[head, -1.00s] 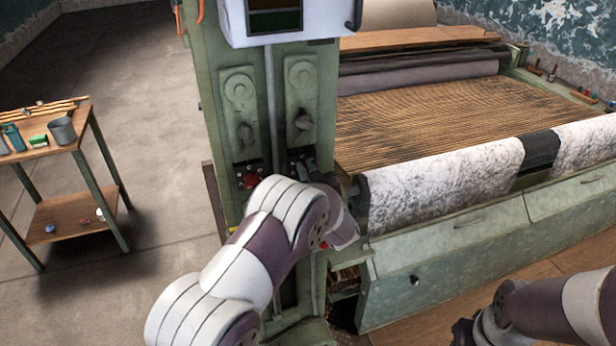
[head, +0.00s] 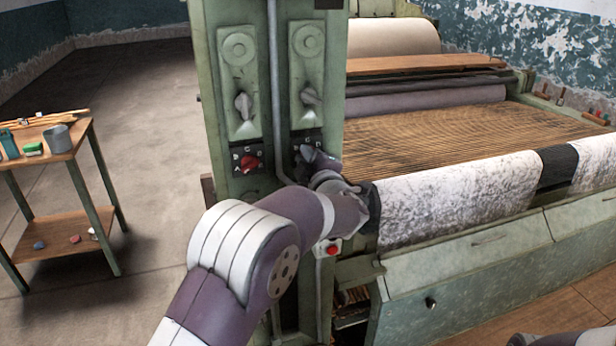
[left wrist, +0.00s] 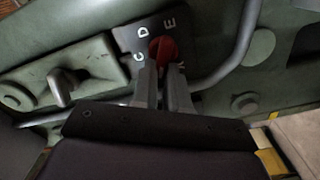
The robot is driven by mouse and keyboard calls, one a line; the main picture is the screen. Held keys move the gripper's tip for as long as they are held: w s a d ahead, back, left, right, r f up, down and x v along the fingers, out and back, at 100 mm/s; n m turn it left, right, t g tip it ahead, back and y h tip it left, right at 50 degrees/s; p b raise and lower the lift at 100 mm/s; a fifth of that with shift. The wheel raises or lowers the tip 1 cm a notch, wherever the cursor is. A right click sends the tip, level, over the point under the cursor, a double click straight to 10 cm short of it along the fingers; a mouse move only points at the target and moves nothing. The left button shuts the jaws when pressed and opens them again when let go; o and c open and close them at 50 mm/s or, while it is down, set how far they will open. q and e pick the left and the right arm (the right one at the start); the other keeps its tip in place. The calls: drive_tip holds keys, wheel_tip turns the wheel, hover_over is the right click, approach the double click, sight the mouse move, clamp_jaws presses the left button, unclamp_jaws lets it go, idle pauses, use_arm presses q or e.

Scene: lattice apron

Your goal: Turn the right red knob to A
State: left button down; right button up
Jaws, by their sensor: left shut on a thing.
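The right red knob (left wrist: 163,50) sits on a dark lettered plate (left wrist: 146,32) in the left wrist view. The letters C, D and E show around it; a further mark is partly covered by the finger on the right. My left gripper (left wrist: 164,72) is shut on this knob, one finger on each side. I cannot tell which letter the knob points to. In the head view my left gripper (head: 309,158) is at the right-hand plate of the green column (head: 225,110) and hides the knob. The left red knob (head: 250,162) shows clear on its own lettered plate.
Grey levers (head: 243,105) stand above the plates, with a grey pipe (head: 273,80) running between them. A red button (head: 332,250) is below my left wrist. The machine's speckled roll (head: 460,200) is to the right. A small table (head: 70,150) stands at left, with bare floor between.

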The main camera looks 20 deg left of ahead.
use_arm(q)
drive_tip(key=n+b, duration=0.3)
drive_tip(key=b, duration=0.1)
drive_tip(key=n+b, duration=0.4)
drive_tip(key=f+n+b, duration=0.1)
drive_tip(key=n+b, duration=0.2)
drive_tip(key=b, duration=0.2)
drive_tip(key=shift+n, duration=0.3)
drive_tip(key=shift+r+n+b, duration=0.1)
drive_tip(key=shift+n+b, duration=0.35)
drive_tip(key=shift+n, duration=0.05)
drive_tip(key=shift+r, duration=0.1)
drive_tip(key=c, duration=1.1)
unclamp_jaws()
drive_tip(key=shift+c, duration=0.2)
drive_tip(key=shift+f, duration=0.3)
drive_tip(key=shift+f, duration=0.2)
drive_tip(key=shift+w+f, duration=0.1)
drive_tip(key=shift+w, duration=0.15)
